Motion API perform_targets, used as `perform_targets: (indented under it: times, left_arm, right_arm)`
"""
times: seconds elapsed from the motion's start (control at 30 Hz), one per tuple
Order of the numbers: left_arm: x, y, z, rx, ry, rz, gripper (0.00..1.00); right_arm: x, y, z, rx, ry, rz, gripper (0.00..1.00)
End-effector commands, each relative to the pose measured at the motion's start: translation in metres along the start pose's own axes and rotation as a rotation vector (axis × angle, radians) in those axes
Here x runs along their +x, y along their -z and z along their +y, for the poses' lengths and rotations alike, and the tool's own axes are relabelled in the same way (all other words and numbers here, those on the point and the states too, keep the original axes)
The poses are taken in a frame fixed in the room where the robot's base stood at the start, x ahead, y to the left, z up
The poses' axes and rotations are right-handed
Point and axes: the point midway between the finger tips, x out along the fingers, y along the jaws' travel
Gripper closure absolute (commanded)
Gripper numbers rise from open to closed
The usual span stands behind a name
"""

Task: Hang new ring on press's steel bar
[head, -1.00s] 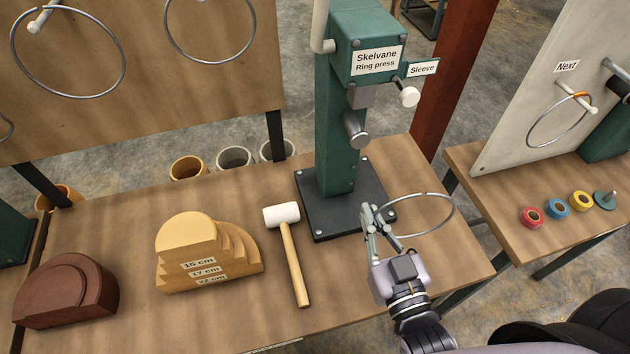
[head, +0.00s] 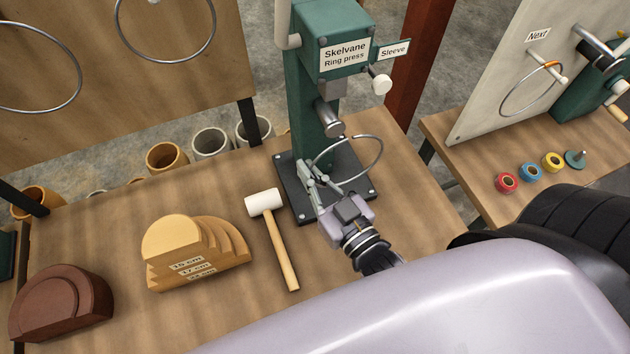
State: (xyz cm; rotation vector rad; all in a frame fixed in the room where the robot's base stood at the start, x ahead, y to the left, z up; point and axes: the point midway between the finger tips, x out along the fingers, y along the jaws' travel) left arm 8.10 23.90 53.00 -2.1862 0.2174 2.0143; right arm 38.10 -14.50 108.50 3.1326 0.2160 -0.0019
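The green Skelvane ring press (head: 313,95) stands on a black base plate at the back of the wooden bench. Its short steel bar (head: 328,118) sticks out toward me, below the head, with no ring on it. My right gripper (head: 308,172) is shut on a thin steel ring (head: 382,158). It holds the ring by its left side, above the press base, in front of and below the bar. The ring is tilted and its upper edge comes close under the bar. I cannot tell the exact gap in depth. My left gripper is not in view.
A mallet (head: 278,240), a stepped wooden gauge block (head: 195,252) and a dark brown block (head: 62,303) lie on the bench to the left. A white crank knob (head: 381,85) sits right of the bar. The side table (head: 470,165) carries several tape rolls.

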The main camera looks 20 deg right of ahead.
Motion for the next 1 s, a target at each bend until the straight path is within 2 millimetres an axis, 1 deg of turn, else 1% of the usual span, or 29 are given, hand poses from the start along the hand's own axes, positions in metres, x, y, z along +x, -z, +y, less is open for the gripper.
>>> perform_targets:
  times: [0.03,0.1,0.17,0.27,0.6,1.0]
  left_arm:
    - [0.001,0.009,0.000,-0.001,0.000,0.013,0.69]
    - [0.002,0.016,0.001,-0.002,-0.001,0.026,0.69]
    - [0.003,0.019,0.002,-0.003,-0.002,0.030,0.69]
    - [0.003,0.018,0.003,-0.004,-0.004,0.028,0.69]
    - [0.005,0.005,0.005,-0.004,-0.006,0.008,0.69]
    - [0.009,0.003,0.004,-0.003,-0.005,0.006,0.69]
  right_arm:
    - [0.005,0.000,0.001,-0.001,0.001,0.004,1.00]
    - [0.010,-0.001,0.002,-0.001,0.001,0.002,1.00]
    - [0.015,0.000,0.003,-0.002,0.001,0.004,1.00]
    - [0.023,0.000,0.004,-0.002,0.001,0.003,1.00]
    - [0.049,-0.001,0.010,-0.001,0.001,0.003,1.00]
    - [0.080,-0.002,0.016,-0.001,0.001,0.003,1.00]
